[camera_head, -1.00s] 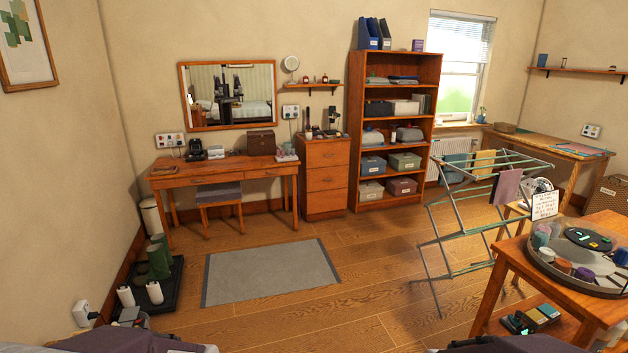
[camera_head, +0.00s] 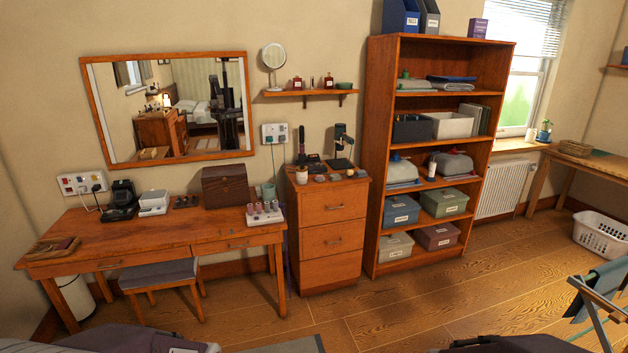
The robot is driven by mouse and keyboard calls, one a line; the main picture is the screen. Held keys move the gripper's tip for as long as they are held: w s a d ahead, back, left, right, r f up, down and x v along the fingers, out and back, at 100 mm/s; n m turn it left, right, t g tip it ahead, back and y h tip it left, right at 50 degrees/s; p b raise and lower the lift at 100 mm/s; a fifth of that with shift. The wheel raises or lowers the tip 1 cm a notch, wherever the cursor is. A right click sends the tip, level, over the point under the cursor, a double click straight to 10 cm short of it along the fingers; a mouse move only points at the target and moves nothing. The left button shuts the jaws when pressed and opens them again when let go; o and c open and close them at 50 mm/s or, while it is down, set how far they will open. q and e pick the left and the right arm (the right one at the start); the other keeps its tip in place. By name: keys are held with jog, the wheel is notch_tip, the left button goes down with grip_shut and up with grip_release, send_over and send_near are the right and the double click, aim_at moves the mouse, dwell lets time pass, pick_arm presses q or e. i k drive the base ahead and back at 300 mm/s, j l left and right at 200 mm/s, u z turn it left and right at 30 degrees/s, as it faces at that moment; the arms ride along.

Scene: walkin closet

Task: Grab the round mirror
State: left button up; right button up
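The round mirror (camera_head: 274,57) is a small pale disc on a short stand. It stands upright at the left end of a narrow wooden wall shelf (camera_head: 318,93), right of the large rectangular wall mirror. Several small bottles and a green bowl (camera_head: 344,86) stand to its right on the same shelf. Neither of my grippers shows in the head view. Dark parts of my own body show at the bottom edge.
A wooden desk (camera_head: 150,240) with a stool (camera_head: 160,274) stands below the wall mirror (camera_head: 172,108). A drawer cabinet (camera_head: 328,238) stands under the shelf, with small items on top. A tall bookcase (camera_head: 380,140) stands to the right. Open floor (camera_head: 400,309) lies in front.

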aim_at(273, 56)
jog(key=i+u, duration=0.15)
jog(key=i, duration=0.4)
jog(key=i+l+u, duration=0.15)
jog(key=i, duration=0.45)
jog(key=i+l+u, duration=0.15)
jog(key=i, duration=0.4)
jog(key=l, duration=0.1)
